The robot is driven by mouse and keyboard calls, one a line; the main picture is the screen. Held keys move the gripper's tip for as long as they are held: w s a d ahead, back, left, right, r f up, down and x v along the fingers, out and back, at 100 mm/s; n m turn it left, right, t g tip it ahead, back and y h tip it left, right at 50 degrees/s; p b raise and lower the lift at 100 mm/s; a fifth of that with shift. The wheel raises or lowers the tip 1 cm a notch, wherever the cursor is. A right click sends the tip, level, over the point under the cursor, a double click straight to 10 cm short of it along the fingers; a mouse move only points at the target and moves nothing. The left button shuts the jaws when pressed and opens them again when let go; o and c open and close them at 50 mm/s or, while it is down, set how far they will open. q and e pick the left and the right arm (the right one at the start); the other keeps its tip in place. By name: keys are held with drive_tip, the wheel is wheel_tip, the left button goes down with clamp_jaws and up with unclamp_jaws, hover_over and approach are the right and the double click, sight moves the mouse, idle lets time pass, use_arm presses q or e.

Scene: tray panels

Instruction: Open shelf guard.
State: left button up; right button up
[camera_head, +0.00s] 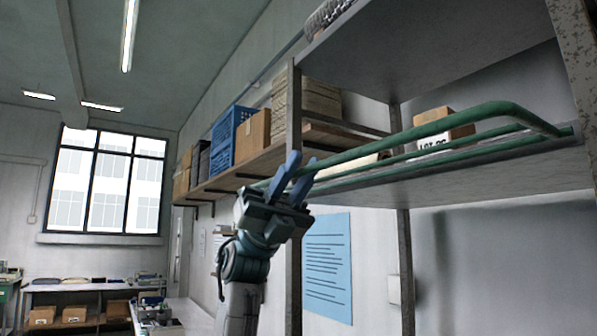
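The shelf guard is a green tubular rail (394,137) along the front of the grey metal shelf (480,178). It stands raised above the shelf's front edge, with its bent end at the right. My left gripper (305,157) points upward at the guard's left end. Its two blue fingers stand apart, and they overlap the rail in the picture. I cannot tell whether the rail passes between the fingers or behind them. My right gripper is not in view.
A cardboard box (444,128) with a white label sits on the shelf behind the guard. Metal uprights (294,100) frame the rack. A wall shelf behind carries a blue crate (228,138) and boxes. A blue poster (328,268) hangs below. Open air lies left of my arm.

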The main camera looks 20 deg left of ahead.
use_arm(q)
clamp_jaws()
drive_tip(key=shift+r+p, duration=0.65)
drive_tip(key=shift+r, duration=0.65)
drive_tip(key=shift+w, duration=0.1)
drive_tip(key=shift+o, duration=2)
unclamp_jaws()
